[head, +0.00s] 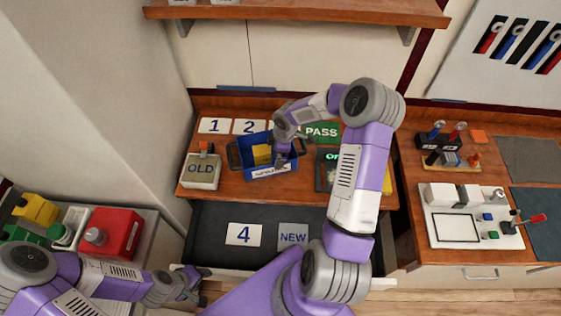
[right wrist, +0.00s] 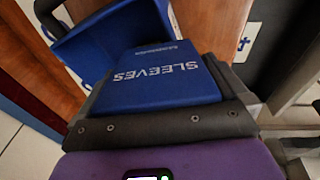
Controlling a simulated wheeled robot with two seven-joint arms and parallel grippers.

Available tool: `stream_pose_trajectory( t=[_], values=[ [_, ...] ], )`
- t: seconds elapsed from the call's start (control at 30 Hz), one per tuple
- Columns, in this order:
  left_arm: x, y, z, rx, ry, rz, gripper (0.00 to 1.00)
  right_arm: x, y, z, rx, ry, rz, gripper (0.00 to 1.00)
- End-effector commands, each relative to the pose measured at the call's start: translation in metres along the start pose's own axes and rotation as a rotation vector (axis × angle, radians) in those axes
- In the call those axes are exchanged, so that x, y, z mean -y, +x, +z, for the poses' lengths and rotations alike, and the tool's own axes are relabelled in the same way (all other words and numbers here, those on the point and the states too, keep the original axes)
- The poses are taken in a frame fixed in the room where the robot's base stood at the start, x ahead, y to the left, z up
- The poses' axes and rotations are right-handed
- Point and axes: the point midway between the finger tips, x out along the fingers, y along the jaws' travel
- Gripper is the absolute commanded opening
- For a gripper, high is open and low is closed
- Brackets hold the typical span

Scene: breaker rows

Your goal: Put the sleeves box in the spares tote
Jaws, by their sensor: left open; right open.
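The spares tote (head: 270,171) is an open blue bin with dark handles on the wooden counter, with something yellow inside. My right gripper (head: 282,154) is open, pointing down at the tote's right part. The sleeves box (right wrist: 160,75), blue with white SLEEVES lettering, lies right in front of that gripper in the right wrist view, overlapping the tote's blue wall (right wrist: 105,40). I cannot tell whether it rests on the tote's floor; in the head view the gripper hides it. My left gripper (head: 185,288) is open and empty at lower left, away from the tote.
An OLD bin (head: 201,171) stands left of the tote, and a green PASS card (head: 321,132) lies behind it to the right. An open drawer (head: 210,225) with cards is in front. A red can (head: 112,233) stands at left. A shelf (head: 300,12) hangs above.

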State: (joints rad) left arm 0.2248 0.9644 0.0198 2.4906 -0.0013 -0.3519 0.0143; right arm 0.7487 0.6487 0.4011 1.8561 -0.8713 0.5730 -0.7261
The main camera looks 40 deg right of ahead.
Motion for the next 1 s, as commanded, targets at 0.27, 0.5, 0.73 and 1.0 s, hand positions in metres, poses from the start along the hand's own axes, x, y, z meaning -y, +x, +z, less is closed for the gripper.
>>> stream_pose_trajectory(
  t=[0.27, 0.5, 0.73, 1.0],
  values=[
    [0.002, 0.005, 0.0, 0.0, 0.0, 0.0, 0.43, 0.03, 0.006, 0.016, 0.022, 0.017, -0.101, 1.0],
    [0.001, 0.002, 0.0, 0.0, 0.0, 0.0, 0.43, 0.025, -0.048, 0.014, 0.02, 0.018, -0.099, 1.0],
    [0.0, -0.001, 0.0, 0.0, 0.0, 0.0, 0.43, 0.02, -0.079, 0.011, 0.017, 0.014, -0.095, 1.0],
    [0.0, -0.001, 0.0, 0.0, 0.0, 0.0, 0.43, 0.019, -0.084, 0.009, 0.014, 0.01, -0.094, 1.0]
  ],
)
